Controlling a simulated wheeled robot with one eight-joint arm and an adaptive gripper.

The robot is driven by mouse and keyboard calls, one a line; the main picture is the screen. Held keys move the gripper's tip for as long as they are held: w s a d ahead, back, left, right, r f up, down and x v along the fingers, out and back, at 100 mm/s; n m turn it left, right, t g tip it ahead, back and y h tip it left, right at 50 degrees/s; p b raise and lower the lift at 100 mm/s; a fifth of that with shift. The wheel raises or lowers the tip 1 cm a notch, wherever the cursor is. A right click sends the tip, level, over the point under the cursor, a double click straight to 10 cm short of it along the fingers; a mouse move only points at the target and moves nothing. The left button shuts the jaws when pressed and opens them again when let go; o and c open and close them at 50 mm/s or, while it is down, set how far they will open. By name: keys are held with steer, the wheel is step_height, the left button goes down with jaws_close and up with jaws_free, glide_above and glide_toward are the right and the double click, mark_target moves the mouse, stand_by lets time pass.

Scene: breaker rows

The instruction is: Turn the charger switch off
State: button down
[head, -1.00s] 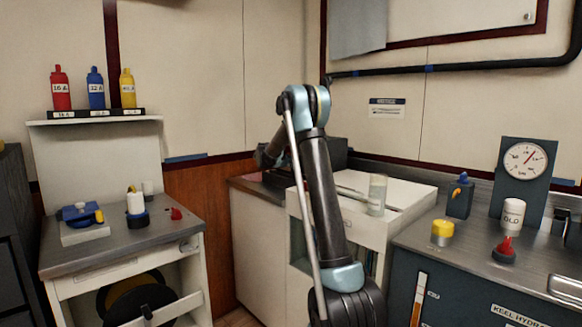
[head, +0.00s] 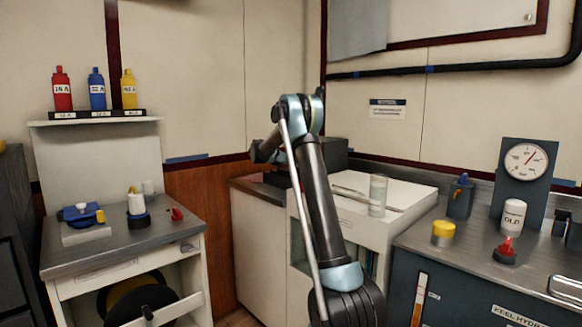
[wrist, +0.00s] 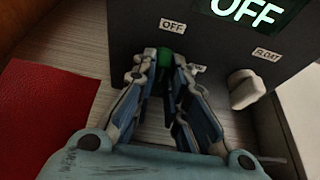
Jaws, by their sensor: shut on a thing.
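In the wrist view a dark switch box (wrist: 217,52) shows a lit green panel (wrist: 247,10) reading OFF. Below it on the box are a label reading OFF (wrist: 172,26) and a partly cut label that looks like FLOAT (wrist: 268,55). A green switch handle (wrist: 165,57) sits just under the OFF label. My gripper (wrist: 163,72) is shut on it, with one finger on each side. Another label to the right of the handle is mostly hidden by a finger. In the head view the dark box (head: 327,152) is partly behind my arm, and my gripper is hidden.
A pale knob (wrist: 246,90) sticks out of the box to the right of my fingers. A red mat (wrist: 45,110) lies at left on the ribbed counter. In the head view a glass jar (head: 378,192) stands on the white unit (head: 408,190).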

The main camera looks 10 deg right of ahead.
steer(key=shift+w+d+r, duration=0.15)
steer(key=shift+w+d, duration=0.05)
steer(key=shift+d, duration=0.15)
steer(key=c, duration=1.7)
jaws_free()
steer(key=shift+o, duration=0.5)
steer(key=shift+a+f, duration=0.1)
steer(key=shift+f, duration=0.1)
steer(key=shift+s+a, duration=0.1)
steer(key=v, duration=1.1)
steer(key=shift+a, duration=0.25)
steer(key=shift+s, duration=0.2)
